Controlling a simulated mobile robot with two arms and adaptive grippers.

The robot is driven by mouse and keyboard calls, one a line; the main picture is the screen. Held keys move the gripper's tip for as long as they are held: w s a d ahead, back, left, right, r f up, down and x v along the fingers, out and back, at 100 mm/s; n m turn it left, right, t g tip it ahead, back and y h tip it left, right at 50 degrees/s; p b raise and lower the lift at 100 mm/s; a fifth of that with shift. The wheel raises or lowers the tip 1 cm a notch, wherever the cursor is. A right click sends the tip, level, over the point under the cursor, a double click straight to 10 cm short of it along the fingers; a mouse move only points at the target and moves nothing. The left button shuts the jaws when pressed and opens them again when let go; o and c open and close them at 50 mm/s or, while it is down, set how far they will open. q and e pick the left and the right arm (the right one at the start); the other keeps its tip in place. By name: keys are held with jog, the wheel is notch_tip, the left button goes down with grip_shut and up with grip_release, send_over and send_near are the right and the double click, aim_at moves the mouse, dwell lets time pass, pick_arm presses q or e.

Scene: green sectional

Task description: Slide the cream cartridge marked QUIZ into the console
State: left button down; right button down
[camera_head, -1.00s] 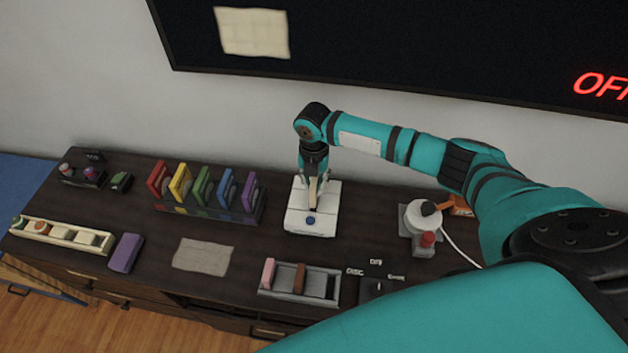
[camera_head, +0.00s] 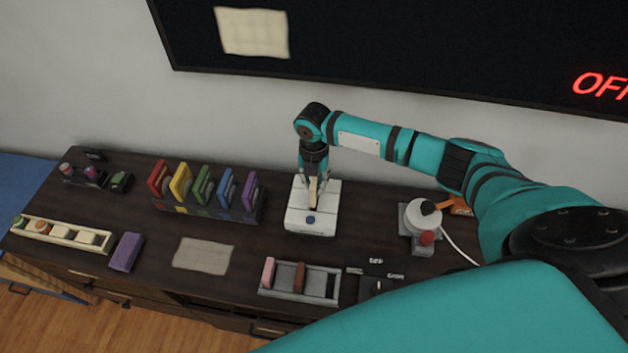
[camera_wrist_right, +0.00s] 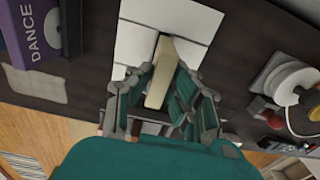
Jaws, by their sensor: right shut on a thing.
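The console (camera_head: 301,219) is a white box with a blue button on its front, standing on the dark cabinet. My right gripper (camera_head: 313,186) points down over it and is shut on the cream cartridge (camera_head: 313,192). In the right wrist view the cream cartridge (camera_wrist_right: 160,75) is upright between the fingers (camera_wrist_right: 158,88), at the middle of the console top (camera_wrist_right: 185,18). Its lower end meets the console; how deep it sits, I cannot tell. Its marking does not show. My left gripper is not in view.
A rack of colored cartridges (camera_head: 205,209) stands left of the console. A grey tray (camera_head: 299,293) with pink and brown cartridges lies in front. A white round device with a red knob (camera_head: 426,238) stands right. A purple cartridge (camera_head: 126,252) lies left. A pale sheet (camera_head: 203,256) lies between.

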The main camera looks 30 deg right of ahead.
jog(key=shift+f+b, duration=1.65)
jog(key=shift+f, duration=0.9)
jog(key=c, duration=1.1)
grip_release()
jog(key=shift+c, duration=0.2)
jog(key=shift+r, duration=0.2)
notch_tip(320, 180, up, 12)
jog(key=shift+f, duration=0.15)
